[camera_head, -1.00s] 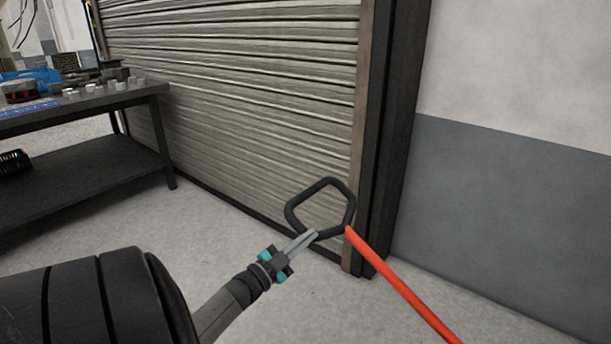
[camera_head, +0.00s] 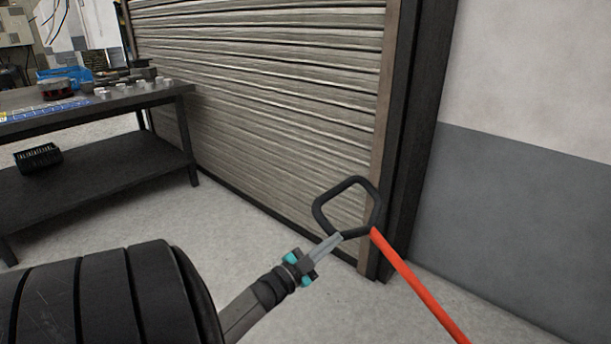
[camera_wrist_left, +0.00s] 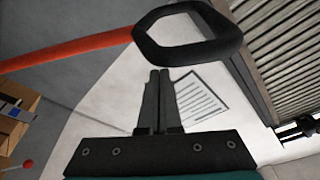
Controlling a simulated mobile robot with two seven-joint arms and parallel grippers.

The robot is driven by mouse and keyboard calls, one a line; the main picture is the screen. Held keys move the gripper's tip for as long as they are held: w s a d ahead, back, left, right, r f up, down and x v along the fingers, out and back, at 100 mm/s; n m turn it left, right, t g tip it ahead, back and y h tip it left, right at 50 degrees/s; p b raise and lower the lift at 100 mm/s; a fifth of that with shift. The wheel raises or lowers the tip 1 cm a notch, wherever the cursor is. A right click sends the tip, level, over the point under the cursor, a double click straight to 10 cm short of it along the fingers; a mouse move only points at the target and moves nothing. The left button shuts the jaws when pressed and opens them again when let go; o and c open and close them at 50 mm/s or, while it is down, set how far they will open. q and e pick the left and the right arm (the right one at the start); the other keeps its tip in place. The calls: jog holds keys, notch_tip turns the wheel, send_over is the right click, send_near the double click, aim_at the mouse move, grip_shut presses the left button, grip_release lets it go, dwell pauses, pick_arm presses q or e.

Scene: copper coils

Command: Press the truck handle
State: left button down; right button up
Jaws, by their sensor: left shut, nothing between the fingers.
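The truck handle (camera_head: 318,212) is a black loop on top of a red-orange bar (camera_head: 415,283) that slants down to the right. In the left wrist view the handle (camera_wrist_left: 188,58) is just beyond my fingertips, with the red bar (camera_wrist_left: 75,53) running off to the left. My left gripper (camera_head: 338,238) is shut and empty. Its tips are at the lower edge of the loop in the head view; whether they touch it I cannot tell. The shut fingers also show in the left wrist view (camera_wrist_left: 160,75). My right gripper is not in view.
A ribbed roller shutter (camera_head: 260,95) stands behind the handle, with a grey-white wall (camera_head: 530,180) on the right. A dark workbench (camera_head: 90,107) with small parts stands at the left. Cardboard boxes (camera_wrist_left: 15,112) show in the left wrist view.

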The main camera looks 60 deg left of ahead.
pick_arm(q)
jog(key=r+p+v, duration=0.1)
jog(key=p+v, duration=0.1)
jog(key=v, duration=0.6)
jog(key=shift+f, duration=0.25)
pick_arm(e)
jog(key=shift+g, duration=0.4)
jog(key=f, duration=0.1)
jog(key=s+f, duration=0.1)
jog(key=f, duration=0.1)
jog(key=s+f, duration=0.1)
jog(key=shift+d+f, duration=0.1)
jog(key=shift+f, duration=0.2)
pick_arm(q)
jog(key=shift+s+d, duration=0.1)
jog(key=shift+d, duration=0.05)
